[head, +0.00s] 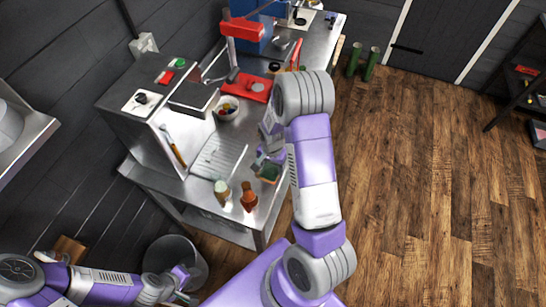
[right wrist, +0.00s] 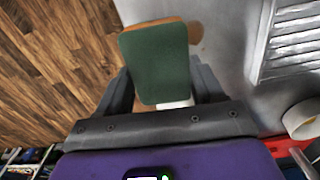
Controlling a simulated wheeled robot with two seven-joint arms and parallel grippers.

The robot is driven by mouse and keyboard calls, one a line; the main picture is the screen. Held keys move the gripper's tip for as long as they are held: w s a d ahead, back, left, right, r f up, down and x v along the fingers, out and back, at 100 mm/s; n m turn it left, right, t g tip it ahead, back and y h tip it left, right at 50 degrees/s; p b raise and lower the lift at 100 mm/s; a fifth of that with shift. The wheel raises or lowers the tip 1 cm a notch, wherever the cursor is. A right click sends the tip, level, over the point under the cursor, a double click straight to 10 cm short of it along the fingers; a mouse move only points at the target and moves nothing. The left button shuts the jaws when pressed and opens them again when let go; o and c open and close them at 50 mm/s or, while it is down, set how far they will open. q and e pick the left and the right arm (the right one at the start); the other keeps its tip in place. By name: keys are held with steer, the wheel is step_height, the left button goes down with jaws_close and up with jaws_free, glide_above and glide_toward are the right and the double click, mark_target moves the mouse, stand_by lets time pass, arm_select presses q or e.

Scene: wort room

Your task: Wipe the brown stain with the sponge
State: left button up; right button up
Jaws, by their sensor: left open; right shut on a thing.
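A sponge (right wrist: 158,62) with a green face and an orange-tan edge is held between the fingers of my right gripper (right wrist: 160,92), which is shut on it. In the head view the sponge (head: 269,174) shows beside my right gripper (head: 262,160), over the right edge of the steel counter. A flat brown patch, apparently the stain (right wrist: 196,33), shows just right of the sponge's upper end in the right wrist view. The sponge may cover part of it. I cannot make it out in the head view. My left gripper (head: 184,287) is open and empty, low at the left, away from the counter.
A brown bottle (head: 249,197) and a pale-topped bottle (head: 222,192) stand at the counter's near edge. A ribbed drainboard (head: 218,157) lies left of my right gripper. A grey bin (head: 174,262) stands below.

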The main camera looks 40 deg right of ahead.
step_height(320, 180, up, 2)
steer(key=shift+s+p, duration=0.15)
steer(key=shift+p, duration=0.35)
steer(key=shift+r+p, duration=0.75)
steer(key=shift+r, duration=0.35)
